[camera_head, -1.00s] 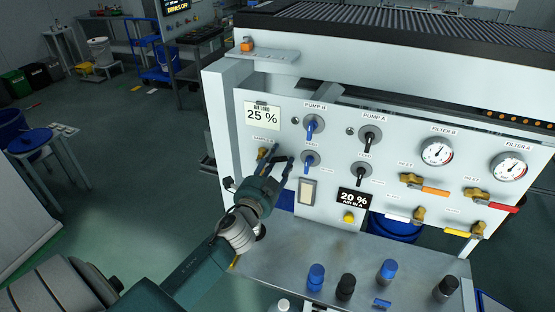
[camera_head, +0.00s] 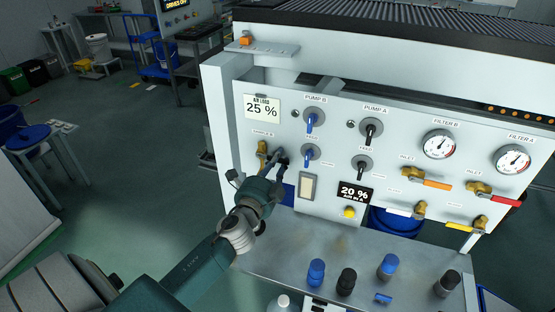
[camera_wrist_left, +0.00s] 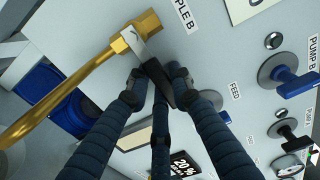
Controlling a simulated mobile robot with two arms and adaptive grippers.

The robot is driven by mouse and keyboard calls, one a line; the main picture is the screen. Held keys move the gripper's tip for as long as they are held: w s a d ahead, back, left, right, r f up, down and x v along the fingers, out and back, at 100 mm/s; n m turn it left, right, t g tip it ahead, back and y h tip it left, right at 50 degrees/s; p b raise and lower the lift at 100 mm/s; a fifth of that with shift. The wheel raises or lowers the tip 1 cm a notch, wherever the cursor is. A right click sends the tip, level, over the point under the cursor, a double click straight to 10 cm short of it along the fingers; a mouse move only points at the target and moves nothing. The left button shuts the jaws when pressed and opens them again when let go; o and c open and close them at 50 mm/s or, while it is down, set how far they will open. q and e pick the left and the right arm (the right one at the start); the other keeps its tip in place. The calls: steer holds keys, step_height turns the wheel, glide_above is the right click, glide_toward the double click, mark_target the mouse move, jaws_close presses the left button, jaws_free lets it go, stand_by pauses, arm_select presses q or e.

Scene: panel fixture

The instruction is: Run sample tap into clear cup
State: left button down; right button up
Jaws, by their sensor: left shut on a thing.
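The brass sample tap (camera_head: 262,152) is on the left part of the white panel, under the label "Sample B". In the left wrist view its brass spout (camera_wrist_left: 88,80) runs down to the left from the valve body. Its lever (camera_wrist_left: 158,82), metal with a black grip, points down between my fingers. My left gripper (camera_head: 279,158) is shut on the black grip of this lever; the fingertips also show in the left wrist view (camera_wrist_left: 160,78). I cannot make out a clear cup in either view. My right gripper is not in view.
Feed and pump knobs (camera_head: 311,153) sit just right of my left gripper. A metal shelf (camera_head: 275,245) below the panel carries several blue and black capped bottles (camera_head: 316,272). A pale rounded object (camera_head: 282,302) is cut off at the bottom edge. A blue bucket (camera_head: 397,222) stands behind.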

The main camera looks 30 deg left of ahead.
arm_select(q)
steer(key=shift+f, duration=0.1)
steer(key=c, duration=1.5)
jaws_free()
steer(key=shift+s+d, duration=0.1)
steer(key=shift+s, duration=0.25)
steer(key=v, duration=1.1)
steer(key=shift+s+d, duration=0.15)
steer(key=shift+s, duration=0.05)
